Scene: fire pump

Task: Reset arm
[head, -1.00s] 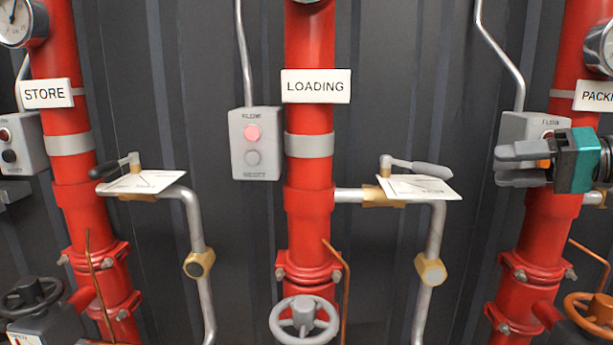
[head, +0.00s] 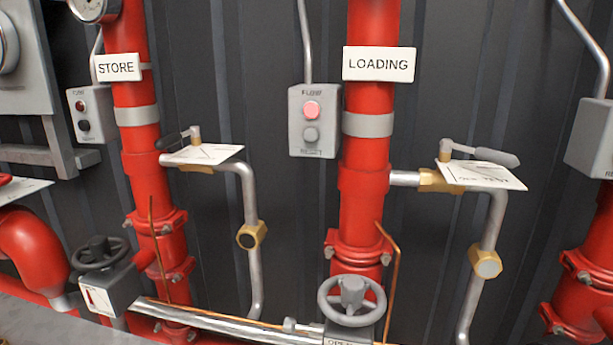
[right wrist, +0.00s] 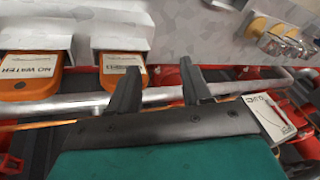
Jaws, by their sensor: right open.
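My right gripper (right wrist: 160,88) shows in the right wrist view, with its two dark fingers apart and nothing between them. Beyond the fingers lie a silver pipe and red pipework. Neither of my grippers shows in the head view now.
In the head view are the red LOADING pipe (head: 367,120) with its control box (head: 314,122) and grey handwheel (head: 351,299), the STORE pipe (head: 140,140), and lever valves (head: 480,170).

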